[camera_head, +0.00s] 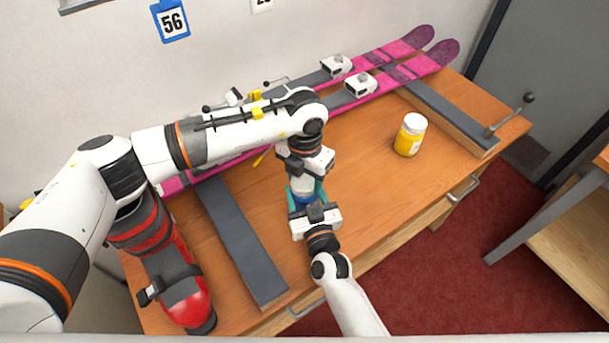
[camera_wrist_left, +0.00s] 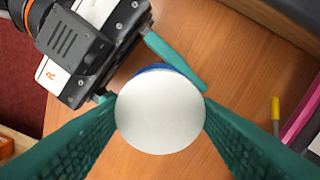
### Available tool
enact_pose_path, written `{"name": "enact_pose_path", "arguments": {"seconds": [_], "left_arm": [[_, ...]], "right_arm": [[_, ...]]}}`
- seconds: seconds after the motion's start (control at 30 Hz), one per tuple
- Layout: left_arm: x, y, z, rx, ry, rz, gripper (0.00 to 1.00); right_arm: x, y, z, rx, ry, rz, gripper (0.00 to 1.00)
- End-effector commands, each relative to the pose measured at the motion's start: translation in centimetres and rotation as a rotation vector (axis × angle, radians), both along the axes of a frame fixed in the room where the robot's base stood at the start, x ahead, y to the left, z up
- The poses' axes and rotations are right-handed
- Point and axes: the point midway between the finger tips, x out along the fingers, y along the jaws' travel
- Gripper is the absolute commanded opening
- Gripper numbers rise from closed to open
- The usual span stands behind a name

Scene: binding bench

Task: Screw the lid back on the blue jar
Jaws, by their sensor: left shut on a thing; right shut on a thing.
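The blue jar (camera_head: 301,207) stands over the wooden bench top at the middle, mostly hidden between my grippers. My right gripper (camera_head: 304,201) comes from the front and is shut around its body. In the left wrist view a blue edge of the jar (camera_wrist_left: 152,69) shows behind the round white lid (camera_wrist_left: 160,112). My left gripper (camera_head: 304,183) points down from above, its teal fingers shut on the lid's two sides. The lid is above the jar and nearly in line with it. I cannot tell whether it touches the jar or sits in its thread.
A yellow jar (camera_head: 410,136) with a white lid stands to the right. Pink skis (camera_head: 400,73) lie along the back, and a red ski boot (camera_head: 166,255) is at the left. Dark padded supports (camera_head: 244,245) flank the work area. The bench is clear between the grippers and the yellow jar.

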Motion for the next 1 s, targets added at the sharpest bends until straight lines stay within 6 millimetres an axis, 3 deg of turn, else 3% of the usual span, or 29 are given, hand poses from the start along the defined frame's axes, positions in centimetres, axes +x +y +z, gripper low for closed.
{"name": "enact_pose_path", "arguments": {"seconds": [0.2, 0.23, 0.37, 0.73, 1.0], "left_arm": [[0.0, 0.0, 0.0, 0.001, -0.001, -0.010, 0.27], [0.0, 0.0, 0.0, 0.001, -0.001, -0.010, 0.58], [0.0, 0.0, 0.0, 0.001, -0.001, -0.009, 0.79], [0.1, 0.0, 0.6, -0.001, -0.002, -0.009, 0.80], [0.2, 0.0, 5.5, -0.001, -0.005, -0.011, 0.80]], "right_arm": [[0.0, 0.0, 0.0, 0.000, -0.001, 0.000, 0.00], [0.0, 0.0, 0.0, 0.000, -0.001, 0.000, 0.00], [0.0, 0.0, 0.0, 0.000, 0.000, -0.001, 0.00], [0.0, 0.0, 0.0, 0.000, 0.000, 0.000, 0.00], [0.0, 0.0, 0.0, 0.000, 0.000, 0.000, 0.00]]}}
